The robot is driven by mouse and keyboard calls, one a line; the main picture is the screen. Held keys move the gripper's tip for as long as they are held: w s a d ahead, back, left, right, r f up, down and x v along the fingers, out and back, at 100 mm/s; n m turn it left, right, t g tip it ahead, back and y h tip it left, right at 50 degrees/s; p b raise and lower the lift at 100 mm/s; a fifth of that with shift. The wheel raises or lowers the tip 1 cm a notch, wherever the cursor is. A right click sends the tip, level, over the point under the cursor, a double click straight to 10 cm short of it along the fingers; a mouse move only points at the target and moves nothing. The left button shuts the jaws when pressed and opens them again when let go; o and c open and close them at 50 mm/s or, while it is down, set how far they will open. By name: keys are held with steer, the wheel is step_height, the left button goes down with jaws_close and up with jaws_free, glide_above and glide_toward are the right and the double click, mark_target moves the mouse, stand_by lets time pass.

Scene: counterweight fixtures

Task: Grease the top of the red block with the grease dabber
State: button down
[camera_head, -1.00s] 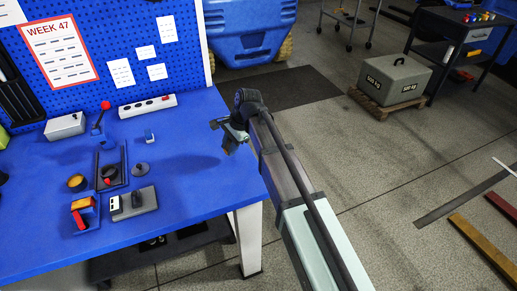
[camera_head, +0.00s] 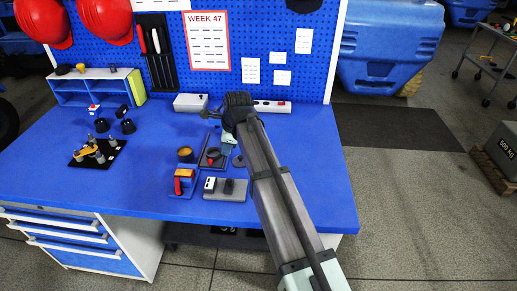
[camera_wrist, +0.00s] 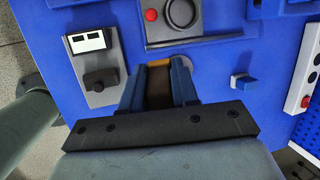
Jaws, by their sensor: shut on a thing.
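My gripper (camera_head: 228,142) is over the bench, up and right of that holder, partly hidden by my arm. In the wrist view my gripper (camera_wrist: 158,75) is shut on a dark brown thing with a yellow edge (camera_wrist: 159,63), which I take for the grease dabber. Its lower end is hidden. A round pot with a yellowish rim (camera_head: 185,152) stands just behind the holder.
A grey plate with a white switch box (camera_head: 225,188) lies right of the holder. A dark frame around a ring (camera_head: 211,157) stands behind it. The bench's right front is clear.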

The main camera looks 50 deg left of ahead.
steer(key=s+a+r+m, duration=0.1)
steer(key=s+a+r, duration=0.1)
steer(key=s+a, duration=0.45)
steer(key=s+a+r, duration=0.1)
steer(key=s+a, duration=0.2)
steer(key=s, duration=0.7)
steer(key=shift+d+f, duration=0.15)
steer(key=shift+f, duration=1.45)
steer(key=shift+d+f, duration=0.1)
steer(key=shift+f, duration=1.45)
steer(key=shift+w+d+f, duration=0.35)
steer(key=shift+d+f, duration=0.05)
steer(key=shift+f, duration=0.15)
steer(key=shift+w+d, duration=1.55)
steer(key=shift+d, duration=0.05)
steer(key=shift+w+d+f, duration=0.35)
steer(key=shift+w+d, duration=0.45)
steer(key=shift+s+a+r, duration=0.2)
steer(key=shift+s+a, duration=0.3)
steer(key=shift+a, duration=0.05)
steer(key=shift+s+a+r, duration=0.15)
steer(key=shift+s+a, duration=0.3)
steer(key=shift+a, duration=0.1)
steer(key=shift+s+a, duration=1.85)
steer(key=shift+a+v, duration=0.25)
steer(key=shift+v, duration=0.95)
step_height(320, 180, up, 6)
steer(key=shift+f, duration=0.15)
